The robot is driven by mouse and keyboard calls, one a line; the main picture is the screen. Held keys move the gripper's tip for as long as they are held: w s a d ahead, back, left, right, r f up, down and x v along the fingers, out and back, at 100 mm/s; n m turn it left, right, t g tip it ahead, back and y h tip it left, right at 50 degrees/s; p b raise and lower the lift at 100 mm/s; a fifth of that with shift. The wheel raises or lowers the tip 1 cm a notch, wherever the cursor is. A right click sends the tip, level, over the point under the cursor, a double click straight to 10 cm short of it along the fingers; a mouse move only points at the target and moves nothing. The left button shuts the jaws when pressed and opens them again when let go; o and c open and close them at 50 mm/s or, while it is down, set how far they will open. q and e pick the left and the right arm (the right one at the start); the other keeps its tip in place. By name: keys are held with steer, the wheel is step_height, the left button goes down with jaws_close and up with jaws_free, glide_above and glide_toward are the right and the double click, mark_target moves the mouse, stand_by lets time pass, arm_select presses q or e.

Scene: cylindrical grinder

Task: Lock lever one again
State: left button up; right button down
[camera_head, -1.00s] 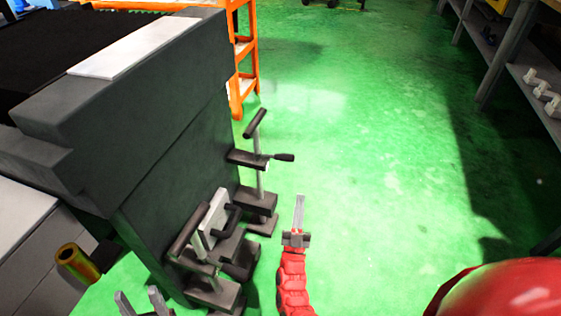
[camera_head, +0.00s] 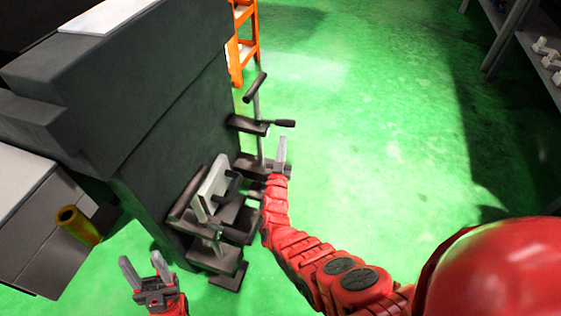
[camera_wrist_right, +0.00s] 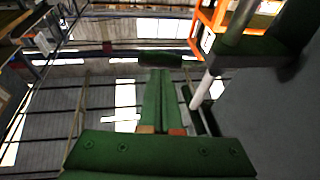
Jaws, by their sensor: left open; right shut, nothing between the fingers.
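Two dark lever assemblies stand at the machine's end face; I cannot tell which is lever one. The far one has a black side handle (camera_head: 284,122) pointing right and a tilted T-shaped bar (camera_head: 255,87) above. The near one has a pale plate (camera_head: 211,186) with dark handles beside it. My right gripper (camera_head: 282,142) is shut and empty, just below and apart from the far side handle. In the right wrist view its closed fingers (camera_wrist_right: 160,100) point toward a dark handle (camera_wrist_right: 159,61). My left gripper (camera_head: 143,264) is open and empty, left of the near assembly.
The large dark grey machine (camera_head: 150,100) fills the left side. A brass-coloured cylinder (camera_head: 78,223) sticks out at lower left. An orange rack (camera_head: 241,45) stands behind, and a shelf (camera_head: 530,60) at upper right. The green floor to the right is open.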

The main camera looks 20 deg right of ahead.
mark_target(277, 122)
steer(key=shift+b+x, duration=0.5)
steer(key=shift+x, duration=1.1)
steer(key=shift+d+f+y+b, duration=0.1)
steer(key=shift+d+y+b, duration=0.15)
steer(key=shift+y+b, duration=0.15)
